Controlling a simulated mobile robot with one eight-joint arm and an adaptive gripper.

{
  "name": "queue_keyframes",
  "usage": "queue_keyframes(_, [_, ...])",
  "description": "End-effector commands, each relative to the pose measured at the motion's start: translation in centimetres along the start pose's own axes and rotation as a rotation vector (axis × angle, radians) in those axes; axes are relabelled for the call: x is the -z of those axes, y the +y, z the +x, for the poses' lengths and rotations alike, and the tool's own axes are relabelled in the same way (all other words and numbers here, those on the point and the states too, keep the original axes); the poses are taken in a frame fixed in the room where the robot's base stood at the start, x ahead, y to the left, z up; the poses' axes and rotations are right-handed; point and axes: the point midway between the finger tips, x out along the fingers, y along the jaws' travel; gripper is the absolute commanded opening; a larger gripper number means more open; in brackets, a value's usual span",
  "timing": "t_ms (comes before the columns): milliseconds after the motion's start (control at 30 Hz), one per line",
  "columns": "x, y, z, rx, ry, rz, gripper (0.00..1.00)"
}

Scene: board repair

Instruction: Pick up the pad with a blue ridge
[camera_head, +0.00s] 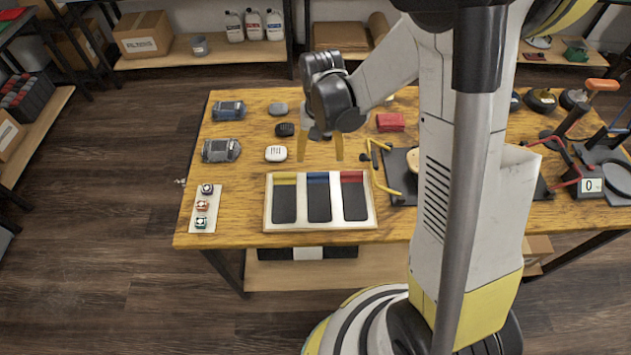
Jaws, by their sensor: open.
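A pale tray (268,217) near the table's front edge holds three dark rectangular panels side by side. The middle one, a dark panel with a blue strip (318,202), has its blue band along the far end. The left panel (284,205) has a yellow band and the right panel (354,203) a red one. Whether they are loose pads or recesses is hard to tell. My gripper (320,150) points down above the table, its yellow fingers apart with nothing between them. In the picture it is just beyond the middle panel, not touching it.
Small rounded pieces, a black one (284,129) and a white one (276,154), lie left of my gripper. A red block (390,122) and a yellow-handled clamp (384,176) lie right. A strip with several buttons (206,208) lies at the left front.

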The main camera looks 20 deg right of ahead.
Motion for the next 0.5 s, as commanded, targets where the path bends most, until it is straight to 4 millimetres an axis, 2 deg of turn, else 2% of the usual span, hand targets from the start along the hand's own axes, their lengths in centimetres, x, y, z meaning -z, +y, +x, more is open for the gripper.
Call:
queue_keyframes(233, [0.0, 0.0, 4.2, 0.000, 0.000, 0.000, 0.70])
queue_keyframes(500, [0.0, -0.2, 6.8, 0.000, 0.001, -0.001, 0.70])
